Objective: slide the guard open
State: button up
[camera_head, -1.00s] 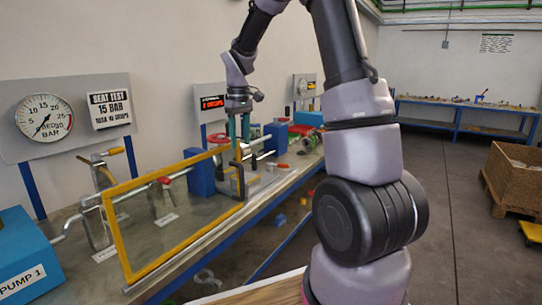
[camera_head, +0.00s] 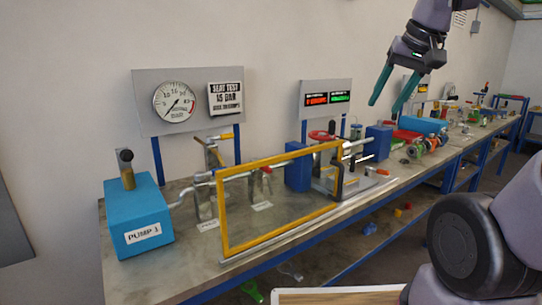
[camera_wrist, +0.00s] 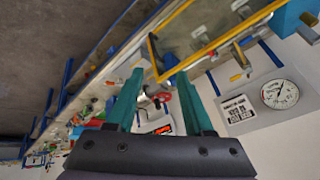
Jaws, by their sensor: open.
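The guard (camera_head: 268,245) is a clear panel in a yellow frame, standing upright along the front of the bench, in front of the valves and pipework. A dark upright handle (camera_head: 339,180) is at its right end. In the wrist view the guard's yellow frame (camera_wrist: 228,38) crosses the top, with its end and the dark handle (camera_wrist: 152,52) near the middle. My gripper (camera_head: 386,98) is open and empty, raised above the bench to the right of the guard, apart from it. Its teal fingers also show in the wrist view (camera_wrist: 160,98).
A blue pump box (camera_head: 140,218) stands at the bench's left end. A gauge board (camera_head: 187,102) and a display board (camera_head: 327,98) stand behind. Blue blocks (camera_head: 298,172) and a red handwheel (camera_head: 321,135) sit behind the guard. A rail (camera_head: 372,190) runs along the front edge.

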jog(key=shift+m+t, duration=0.7)
jog(key=shift+m, duration=0.1)
jog(key=s, duration=0.4)
jog(key=shift+s, duration=0.1)
